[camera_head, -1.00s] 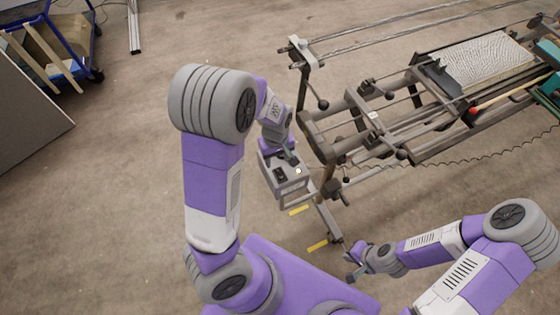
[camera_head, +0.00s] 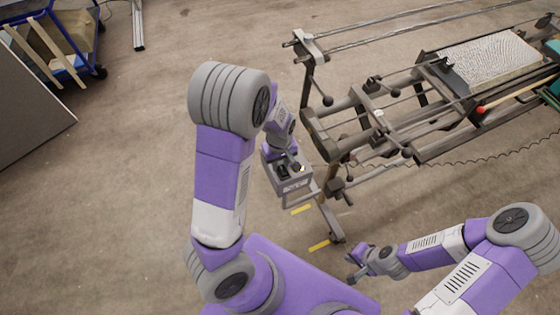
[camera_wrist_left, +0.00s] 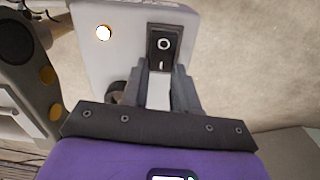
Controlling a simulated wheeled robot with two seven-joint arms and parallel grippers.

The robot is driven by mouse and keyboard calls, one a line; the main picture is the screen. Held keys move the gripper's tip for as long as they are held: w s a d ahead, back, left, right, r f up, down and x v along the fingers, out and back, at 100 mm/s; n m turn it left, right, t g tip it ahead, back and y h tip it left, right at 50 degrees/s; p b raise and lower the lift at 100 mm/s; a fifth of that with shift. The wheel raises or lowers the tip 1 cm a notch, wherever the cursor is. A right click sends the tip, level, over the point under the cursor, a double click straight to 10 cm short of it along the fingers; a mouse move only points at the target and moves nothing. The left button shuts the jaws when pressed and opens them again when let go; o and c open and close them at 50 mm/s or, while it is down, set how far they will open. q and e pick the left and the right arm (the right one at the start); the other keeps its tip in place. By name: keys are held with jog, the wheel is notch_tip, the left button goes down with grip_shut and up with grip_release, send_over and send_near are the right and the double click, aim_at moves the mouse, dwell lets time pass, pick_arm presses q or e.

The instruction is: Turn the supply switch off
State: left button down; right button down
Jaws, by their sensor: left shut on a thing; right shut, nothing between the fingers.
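The supply switch (camera_wrist_left: 164,45) is a black rocker marked O and I on a light grey supply box (camera_wrist_left: 120,15). In the left wrist view its O end is farther from my gripper. A bright lamp (camera_wrist_left: 103,33) glows beside it. The box also shows in the head view (camera_head: 291,186), at the loom's near left end. My left gripper (camera_wrist_left: 163,72) is at the switch's I end, its fingers closed at the rocker's lower edge; exact contact is hard to see. My right gripper (camera_head: 354,272) is shut and empty, low and away from the box.
The loom frame (camera_head: 330,145) stands right of the box, with rods and ball-ended levers close to my left gripper. A blue cart (camera_head: 75,50) and a grey panel (camera_head: 30,120) are far left. The floor between them and my left arm is clear.

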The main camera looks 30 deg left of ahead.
aim_at(284, 173)
pick_arm(q)
jog(key=shift+s+d+r+t+y+p, duration=0.25)
jog(key=shift+y+p, duration=0.35)
jog(key=shift+p, duration=0.65)
jog(key=shift+d+t+y+p, duration=0.1)
jog(key=shift+t+y+p, duration=0.25)
jog(key=shift+y+p, duration=0.25)
jog(key=shift+t+p, duration=0.3)
jog(key=shift+p, duration=0.05)
jog(key=c, duration=0.9)
grip_release()
jog(key=shift+o, duration=0.2)
jog(key=p+v, duration=0.3)
jog(key=v, duration=0.4)
jog(key=shift+s+d+r, duration=0.1)
jog(key=shift+d+r, duration=0.15)
